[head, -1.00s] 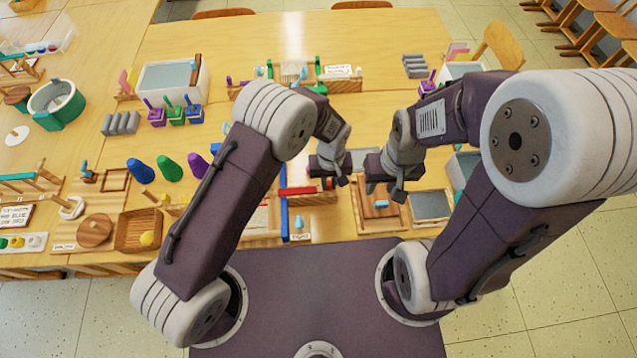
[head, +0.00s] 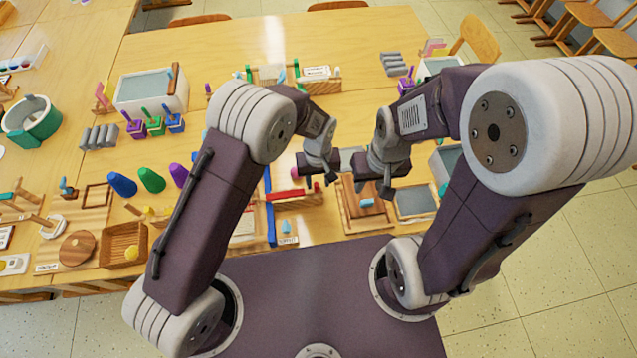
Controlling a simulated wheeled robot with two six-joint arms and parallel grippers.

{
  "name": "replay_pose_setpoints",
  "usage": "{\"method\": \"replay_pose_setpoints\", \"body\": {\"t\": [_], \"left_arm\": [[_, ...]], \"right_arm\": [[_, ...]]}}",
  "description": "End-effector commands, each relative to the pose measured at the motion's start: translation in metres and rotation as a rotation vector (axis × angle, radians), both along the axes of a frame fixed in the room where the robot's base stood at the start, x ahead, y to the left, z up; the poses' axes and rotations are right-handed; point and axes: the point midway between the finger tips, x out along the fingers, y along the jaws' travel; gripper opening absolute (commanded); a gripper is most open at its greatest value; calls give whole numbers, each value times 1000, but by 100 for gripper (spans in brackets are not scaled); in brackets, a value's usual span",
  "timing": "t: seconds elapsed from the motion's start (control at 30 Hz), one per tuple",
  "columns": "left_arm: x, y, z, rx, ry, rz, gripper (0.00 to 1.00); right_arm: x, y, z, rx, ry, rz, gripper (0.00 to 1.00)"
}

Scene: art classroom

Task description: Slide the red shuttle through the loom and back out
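The red shuttle (head: 288,196) is a red bar lying crosswise at the loom, whose blue upright bar (head: 270,228) crosses its left end. The shuttle's right end is near my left gripper, and I cannot tell whether they touch. My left gripper (head: 320,182) points down just right of the shuttle's right end. My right gripper (head: 385,188) points down further right, above a wooden tray (head: 352,218). My arm covers the left part of the loom. The fingers are too small to tell open from shut.
A grey-filled tray (head: 415,202) lies right of the wooden tray. Coloured cones (head: 152,180) and a wooden box (head: 124,245) stand to the left. A small table loom with green posts (head: 250,74) stands at the back. The table beyond it is mostly clear.

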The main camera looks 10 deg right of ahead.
Motion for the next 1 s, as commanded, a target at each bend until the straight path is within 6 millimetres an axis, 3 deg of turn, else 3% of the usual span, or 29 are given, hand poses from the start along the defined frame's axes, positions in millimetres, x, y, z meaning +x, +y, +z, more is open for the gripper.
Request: {"method": "replay_pose_setpoints", "body": {"t": [0.2, 0.33, 0.9, 1.0], "left_arm": [[1, -2, 49, -3, -4, -1, 36], [0, -2, 66, -3, -3, -1, 36], [0, -1, 71, -1, -1, 0, 36], [13, 10, 76, -9, -13, 41, 36]], "right_arm": [[0, 0, -5, 0, 0, 0, 36], [0, 0, -6, 0, 0, 0, 36], [0, 0, -6, 0, 0, 0, 36], [0, 0, -5, 0, 0, 0, 36]]}}
